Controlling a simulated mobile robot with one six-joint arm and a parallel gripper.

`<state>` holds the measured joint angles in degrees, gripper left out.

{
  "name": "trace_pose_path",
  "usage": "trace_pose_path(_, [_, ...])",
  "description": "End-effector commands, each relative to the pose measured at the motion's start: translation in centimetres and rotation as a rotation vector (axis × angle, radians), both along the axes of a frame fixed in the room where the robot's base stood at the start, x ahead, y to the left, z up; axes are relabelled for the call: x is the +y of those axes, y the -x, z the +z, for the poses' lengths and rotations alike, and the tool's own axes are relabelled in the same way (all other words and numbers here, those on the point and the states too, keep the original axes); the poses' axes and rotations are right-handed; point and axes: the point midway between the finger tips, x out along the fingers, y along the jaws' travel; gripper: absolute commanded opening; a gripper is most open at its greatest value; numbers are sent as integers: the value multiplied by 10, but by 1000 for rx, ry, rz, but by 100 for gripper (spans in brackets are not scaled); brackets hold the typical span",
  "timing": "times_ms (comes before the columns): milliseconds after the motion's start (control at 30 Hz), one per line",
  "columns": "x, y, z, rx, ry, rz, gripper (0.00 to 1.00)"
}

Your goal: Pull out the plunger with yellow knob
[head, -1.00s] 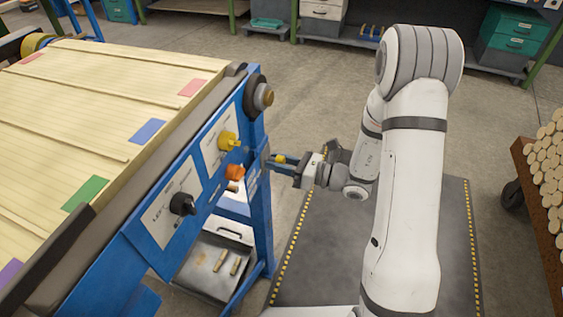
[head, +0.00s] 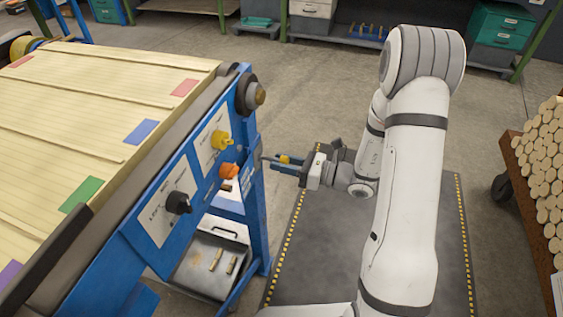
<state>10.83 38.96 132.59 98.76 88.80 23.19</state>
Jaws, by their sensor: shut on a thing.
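The plunger's yellow knob (head: 284,159) is between the fingers of my gripper (head: 278,162), just right of the blue machine's end post (head: 252,170). The gripper is shut on the knob, and the fingers hide part of it. A short dark part shows between the knob and the post; I cannot tell how far the shaft still sits in the machine. Another yellow knob (head: 220,140) is on the machine's side panel, apart from my gripper.
The panel also carries an orange knob (head: 228,170) and a black knob (head: 178,203). A grey tray (head: 212,265) with small wood pieces is below. A cart of stacked round wood (head: 545,160) stands at the right. The floor mat (head: 320,245) has free room.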

Motion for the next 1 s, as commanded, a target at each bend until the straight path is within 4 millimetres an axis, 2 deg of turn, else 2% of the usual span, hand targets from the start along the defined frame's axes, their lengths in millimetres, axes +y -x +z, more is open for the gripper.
trace_pose_path(67, [-1, 3, -2, 7, -1, 1, 0])
trace_pose_path(100, [-1, 3, -2, 8, 0, 1, 33])
trace_pose_path(333, [-1, 1, -2, 6, 1, -1, 52])
trace_pose_path(667, [-6, 2, -1, 4, 1, -5, 53])
trace_pose_path(1000, [-53, 20, -1, 5, 0, -8, 53])
